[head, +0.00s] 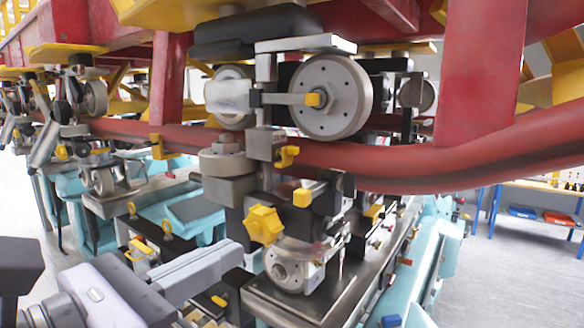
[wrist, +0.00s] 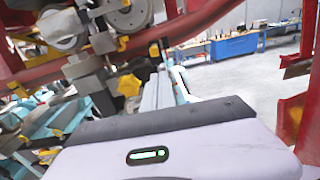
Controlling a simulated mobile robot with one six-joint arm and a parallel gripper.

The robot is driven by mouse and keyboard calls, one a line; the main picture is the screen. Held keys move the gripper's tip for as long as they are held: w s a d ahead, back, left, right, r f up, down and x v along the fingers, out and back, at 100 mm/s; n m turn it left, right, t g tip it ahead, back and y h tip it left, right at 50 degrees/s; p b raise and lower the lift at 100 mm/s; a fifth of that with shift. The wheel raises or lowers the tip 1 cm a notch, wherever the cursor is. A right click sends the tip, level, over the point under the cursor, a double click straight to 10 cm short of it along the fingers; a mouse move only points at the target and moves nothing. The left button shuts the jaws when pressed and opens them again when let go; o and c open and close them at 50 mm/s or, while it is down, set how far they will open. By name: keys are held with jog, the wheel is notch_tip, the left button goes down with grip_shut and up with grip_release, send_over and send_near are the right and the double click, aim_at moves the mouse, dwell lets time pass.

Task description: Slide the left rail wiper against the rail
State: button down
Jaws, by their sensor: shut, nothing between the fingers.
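The red tubular rail (head: 400,166) runs across the head view under the coaster train, and it also shows in the wrist view (wrist: 205,18). A wheel carriage hangs around it, with a large grey wheel (head: 330,98) above. A small grey block with a yellow tab (head: 287,156) sits close against the rail's front. I cannot tell for certain which part is the left rail wiper. My gripper (head: 236,250) is shut and empty, left of the carriage's lower wheel (head: 288,268) and below the rail. In the wrist view its housing fills the bottom; the fingertips are not clear.
A yellow star knob (head: 263,224) juts out just above my gripper. A metal bench (head: 300,300) lies under the carriage. More wheel carriages (head: 95,97) stand at the left. A workbench with a blue box (wrist: 234,46) is far right, across open floor.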

aim_at(299, 200)
jog(key=shift+t, duration=0.3)
jog(key=x, duration=0.8)
jog(key=r+b+x, duration=0.1)
jog(key=x, duration=0.3)
jog(key=shift+w+r, duration=0.1)
jog(key=shift+w, duration=0.35)
jog(key=shift+w+d, duration=0.2)
jog(key=shift+x, duration=2.4)
jog(key=shift+w, duration=0.1)
